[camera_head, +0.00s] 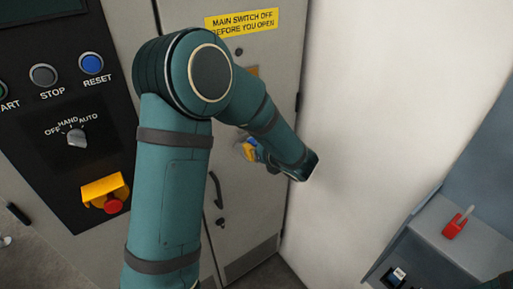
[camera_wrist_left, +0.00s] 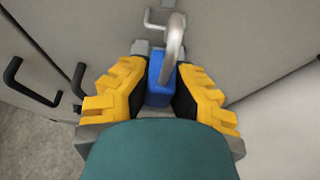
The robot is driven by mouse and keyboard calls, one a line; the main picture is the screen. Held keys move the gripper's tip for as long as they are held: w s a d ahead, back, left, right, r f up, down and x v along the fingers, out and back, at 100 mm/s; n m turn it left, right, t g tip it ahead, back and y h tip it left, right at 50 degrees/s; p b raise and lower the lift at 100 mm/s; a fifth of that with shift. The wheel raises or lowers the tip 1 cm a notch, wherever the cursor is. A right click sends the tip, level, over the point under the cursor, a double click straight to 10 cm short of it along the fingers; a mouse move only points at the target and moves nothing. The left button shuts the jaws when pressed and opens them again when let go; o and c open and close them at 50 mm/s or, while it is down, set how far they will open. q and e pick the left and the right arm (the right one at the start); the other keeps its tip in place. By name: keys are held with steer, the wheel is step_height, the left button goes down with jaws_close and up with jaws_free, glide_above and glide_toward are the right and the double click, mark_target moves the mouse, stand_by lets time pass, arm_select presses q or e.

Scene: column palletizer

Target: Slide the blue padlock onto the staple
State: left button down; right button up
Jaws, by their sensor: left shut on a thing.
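The blue padlock (camera_wrist_left: 160,82) is between the yellow fingers of my left gripper (camera_wrist_left: 161,90) in the left wrist view. Its silver shackle (camera_wrist_left: 176,38) points up the picture, towards the cabinet door. A bent metal staple (camera_wrist_left: 153,23) shows on the door just beyond the shackle. The two overlap in the picture, and I cannot tell whether they touch or are linked. In the head view my left gripper (camera_head: 248,151) is at the grey door (camera_head: 240,200), mostly hidden behind my forearm. My right gripper is not in view.
A control panel (camera_head: 60,130) with buttons, a mode knob (camera_head: 76,138) and a red emergency stop (camera_head: 113,205) is at left. Black door handles (camera_wrist_left: 78,80) stick out near the gripper. A red padlock-like item (camera_head: 454,226) sits on a grey-blue ledge (camera_head: 480,245) at right.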

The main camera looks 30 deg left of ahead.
arm_select(q)
steer(key=shift+w+a+f, duration=0.1)
steer(key=shift+w+a, duration=0.2)
steer(key=shift+a, duration=0.55)
steer(key=shift+w+a, duration=0.25)
steer(key=shift+a, duration=0.6)
